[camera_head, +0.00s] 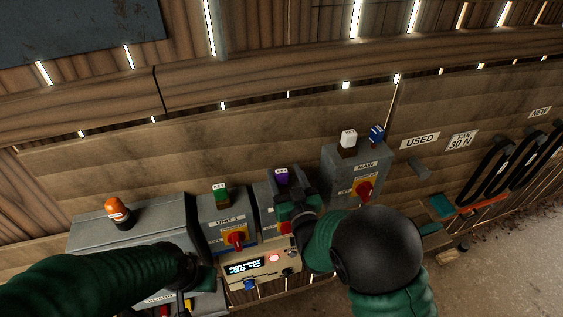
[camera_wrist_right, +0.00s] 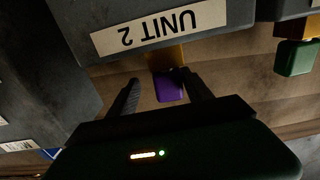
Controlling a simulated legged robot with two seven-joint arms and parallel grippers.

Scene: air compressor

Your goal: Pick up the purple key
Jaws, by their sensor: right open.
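The purple key (camera_head: 281,174) stands on top of the Unit 2 box, between the green key and the white key in the head view. In the right wrist view the purple key (camera_wrist_right: 168,88) shows between the two fingers, nearer the right one, below the "UNIT 2" label (camera_wrist_right: 160,27). My right gripper (camera_head: 292,190) is open at the key; whether a finger touches it I cannot tell. It also shows in the right wrist view (camera_wrist_right: 158,76). My left gripper (camera_head: 193,273) is low at the left, its fingers unclear.
A green key (camera_head: 221,193) sits on the Unit 1 box (camera_head: 216,214). White (camera_head: 348,139) and blue (camera_head: 377,134) keys top the Main box (camera_head: 345,168). An orange lamp (camera_head: 118,211) is on the left cabinet. A control panel (camera_head: 262,268) lies below the boxes.

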